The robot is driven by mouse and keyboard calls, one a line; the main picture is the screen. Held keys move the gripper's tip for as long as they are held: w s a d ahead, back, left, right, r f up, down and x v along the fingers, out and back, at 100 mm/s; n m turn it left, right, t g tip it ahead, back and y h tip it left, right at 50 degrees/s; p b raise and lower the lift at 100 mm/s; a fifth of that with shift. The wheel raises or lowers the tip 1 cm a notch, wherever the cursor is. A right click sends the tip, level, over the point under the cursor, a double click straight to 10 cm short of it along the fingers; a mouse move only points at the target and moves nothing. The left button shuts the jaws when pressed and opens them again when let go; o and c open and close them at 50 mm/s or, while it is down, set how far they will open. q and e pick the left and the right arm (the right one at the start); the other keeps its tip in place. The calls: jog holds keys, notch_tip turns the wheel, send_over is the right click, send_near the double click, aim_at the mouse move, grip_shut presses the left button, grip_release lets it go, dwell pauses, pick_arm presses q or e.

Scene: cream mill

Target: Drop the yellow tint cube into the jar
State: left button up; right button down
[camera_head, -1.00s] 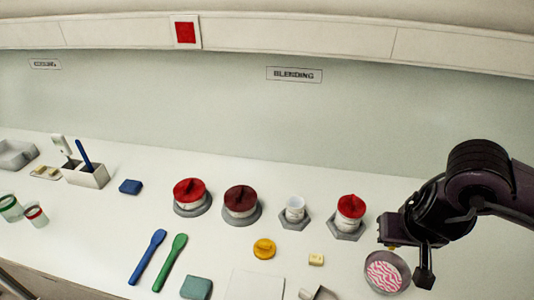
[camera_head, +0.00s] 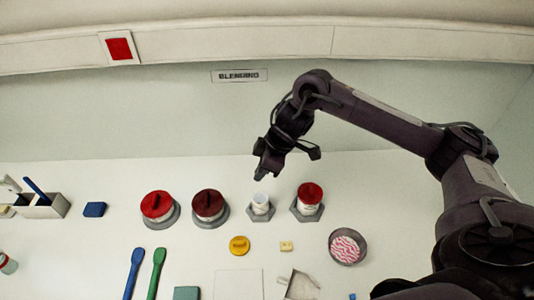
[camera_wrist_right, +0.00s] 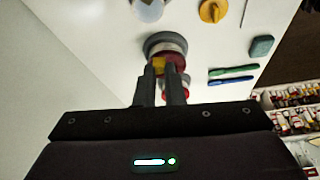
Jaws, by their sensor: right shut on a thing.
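My right gripper (camera_head: 263,174) is behind and above the open white jar (camera_head: 261,203), which stands in a grey hexagonal holder. In the right wrist view my right gripper (camera_wrist_right: 160,75) is shut on a small yellow cube (camera_wrist_right: 157,65), partly hidden by the fingers. A dark red lidded jar (camera_wrist_right: 174,58) shows just beyond the fingertips there. The open jar (camera_wrist_right: 150,9) shows at the top edge of that view. The cube is clear of the jar. My left gripper does not show.
A red-lidded jar (camera_head: 309,196) stands right of the open jar, and two red-lidded pots (camera_head: 158,206) stand left. A yellow lid (camera_head: 239,245), a pale block (camera_head: 287,246) and a pink-patterned dish (camera_head: 358,259) lie in front. Blue and green spatulas (camera_head: 157,265) lie front left.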

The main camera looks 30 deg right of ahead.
pick_arm(q)
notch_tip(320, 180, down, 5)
jog(key=b, duration=0.5)
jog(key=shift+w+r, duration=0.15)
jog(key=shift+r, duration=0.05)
pick_arm(e)
notch_tip(320, 180, down, 6)
jog(key=d+n, duration=0.1)
jog(key=d, duration=0.1)
jog(key=shift+n+g, duration=0.3)
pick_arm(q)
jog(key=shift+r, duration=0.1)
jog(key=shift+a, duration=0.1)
pick_arm(e)
jog(key=c, duration=1.5)
grip_release()
jog(key=shift+o, duration=0.2)
jog(key=shift+r, duration=0.15)
